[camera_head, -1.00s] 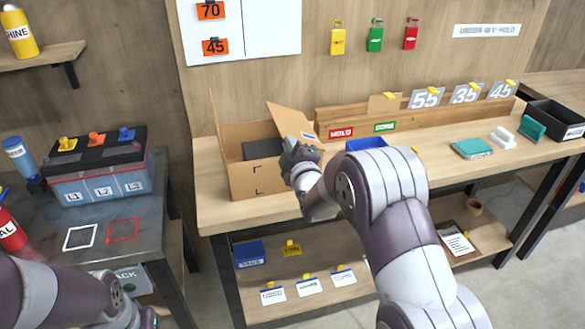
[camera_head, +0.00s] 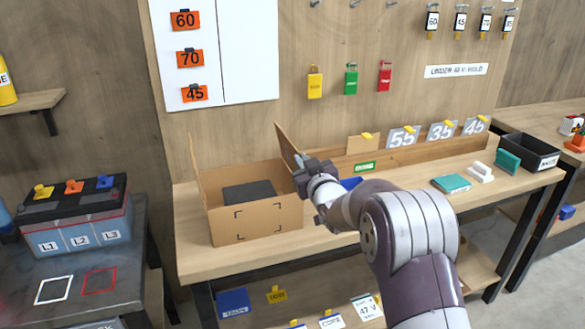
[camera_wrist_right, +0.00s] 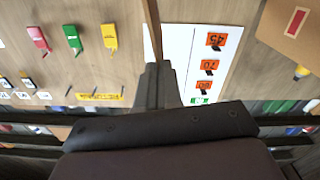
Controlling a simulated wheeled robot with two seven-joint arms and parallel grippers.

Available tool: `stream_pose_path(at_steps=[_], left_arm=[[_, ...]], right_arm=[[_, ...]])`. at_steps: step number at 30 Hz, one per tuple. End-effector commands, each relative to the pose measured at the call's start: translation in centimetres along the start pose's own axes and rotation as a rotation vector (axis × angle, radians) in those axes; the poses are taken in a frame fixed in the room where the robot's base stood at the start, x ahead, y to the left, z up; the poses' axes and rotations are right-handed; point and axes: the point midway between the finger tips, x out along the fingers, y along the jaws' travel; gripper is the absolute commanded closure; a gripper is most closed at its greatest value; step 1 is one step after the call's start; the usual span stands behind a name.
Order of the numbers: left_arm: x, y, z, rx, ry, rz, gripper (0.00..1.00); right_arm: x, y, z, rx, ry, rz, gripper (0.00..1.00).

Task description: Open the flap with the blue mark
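An open cardboard box (camera_head: 228,222) stands on the wooden bench with a dark block (camera_head: 249,192) inside. Its right flap (camera_head: 288,148) stands steeply up and is seen nearly edge-on; its blue mark cannot be made out now. My right gripper (camera_head: 309,168) is at that flap's outer, near end. In the right wrist view the gripper fingers (camera_wrist_right: 158,85) are close together, and the thin flap edge (camera_wrist_right: 152,28) runs in between their tips. The left flap (camera_head: 196,170) stands upright; a cardboard panel with a red mark (camera_wrist_right: 296,22) shows in the wrist view. My left gripper is out of view.
A wooden rail with number cards (camera_head: 402,137) runs along the back. A battery (camera_head: 75,220) stands on the left table. The bench front right of the box is partly covered by my arm.

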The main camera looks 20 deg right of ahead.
Motion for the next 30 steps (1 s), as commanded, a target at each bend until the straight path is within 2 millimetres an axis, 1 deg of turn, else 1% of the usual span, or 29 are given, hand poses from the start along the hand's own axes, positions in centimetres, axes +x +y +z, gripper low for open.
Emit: stream_pose_path(at_steps=[4,12,19,30], left_arm=[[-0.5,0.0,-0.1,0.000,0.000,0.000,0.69],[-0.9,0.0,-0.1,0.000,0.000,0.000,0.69],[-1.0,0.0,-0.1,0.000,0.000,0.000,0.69],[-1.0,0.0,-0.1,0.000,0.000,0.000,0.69]], right_arm=[[0.0,1.2,-0.1,0.096,0.001,0.002,1.00],[0.0,2.5,0.2,0.215,0.002,0.001,1.00],[0.0,2.8,0.3,0.255,0.002,0.000,1.00],[0.0,2.9,0.4,0.260,0.002,0.000,1.00]])
